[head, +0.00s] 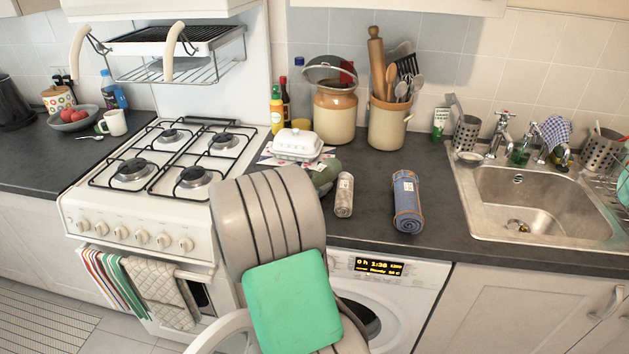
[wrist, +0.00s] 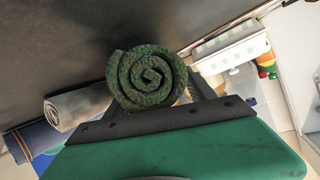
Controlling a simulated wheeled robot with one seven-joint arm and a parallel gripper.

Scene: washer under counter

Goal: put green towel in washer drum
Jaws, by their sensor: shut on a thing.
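The green towel (wrist: 147,78) is a tight roll, its spiral end facing the camera in the wrist view. In the head view the green towel (head: 326,176) lies on the dark counter, partly hidden behind my arm. My gripper (wrist: 165,118) is shut on the towel; its dark finger bar crosses the near side of the roll. The fingers are hidden by my arm in the head view. The white washer (head: 405,300) stands under the counter, its dark round opening partly covered by my arm. A white curved rim (head: 222,326) left of my arm looks like its door swung open.
A beige rolled towel (head: 344,195) and a blue rolled towel (head: 408,203) lie right of the green one. A white butter dish (head: 298,144), a jar (head: 335,112) and a utensil crock (head: 389,124) stand behind. The stove (head: 165,170) is left, the sink (head: 535,200) right.

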